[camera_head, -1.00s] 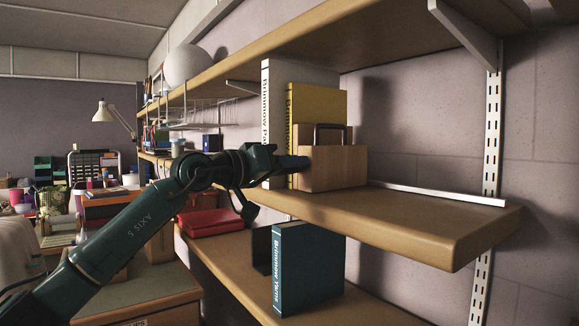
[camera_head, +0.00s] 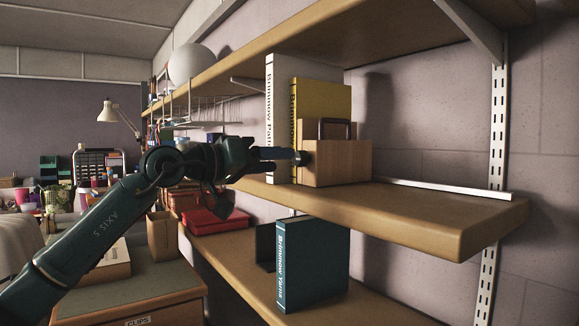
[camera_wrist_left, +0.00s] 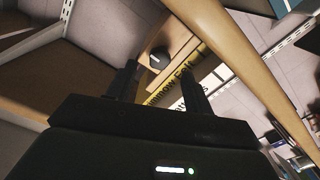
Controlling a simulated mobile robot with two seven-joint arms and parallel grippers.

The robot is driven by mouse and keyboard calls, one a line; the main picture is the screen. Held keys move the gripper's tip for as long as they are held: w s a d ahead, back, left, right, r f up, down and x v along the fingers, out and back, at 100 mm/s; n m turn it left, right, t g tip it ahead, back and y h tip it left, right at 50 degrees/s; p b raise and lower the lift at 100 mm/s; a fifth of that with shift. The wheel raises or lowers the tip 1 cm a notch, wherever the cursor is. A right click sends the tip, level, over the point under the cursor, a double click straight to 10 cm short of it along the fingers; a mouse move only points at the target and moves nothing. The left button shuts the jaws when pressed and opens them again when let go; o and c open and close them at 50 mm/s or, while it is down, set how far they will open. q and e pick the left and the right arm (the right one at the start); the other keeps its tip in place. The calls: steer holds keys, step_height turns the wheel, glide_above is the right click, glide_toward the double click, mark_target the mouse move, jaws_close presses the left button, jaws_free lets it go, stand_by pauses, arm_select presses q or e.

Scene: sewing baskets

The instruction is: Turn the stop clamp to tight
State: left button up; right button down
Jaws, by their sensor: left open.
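The stop clamp looks to be the pale wooden block (camera_head: 345,165) at the end of the books on the middle shelf. A dark metal loop stands behind its top edge. In the left wrist view its black round knob (camera_wrist_left: 159,58) with a white mark sits on the wooden face. My left gripper (camera_head: 287,154) points right at the block's left side. In the left wrist view the fingers of this gripper (camera_wrist_left: 158,70) are apart, with the knob between and just beyond the tips. I cannot tell whether they touch it. My right gripper is not in view.
A yellow book (camera_head: 325,100) and a white book (camera_head: 283,75) stand behind the block. The middle shelf (camera_head: 420,212) is free to the right, with a metal rail at its back. A teal book (camera_head: 312,262) stands on the lower shelf. The upper shelf (camera_head: 400,45) overhangs.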

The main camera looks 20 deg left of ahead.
arm_select(q)
steer(key=b+v, duration=0.1)
steer(key=v, duration=0.7)
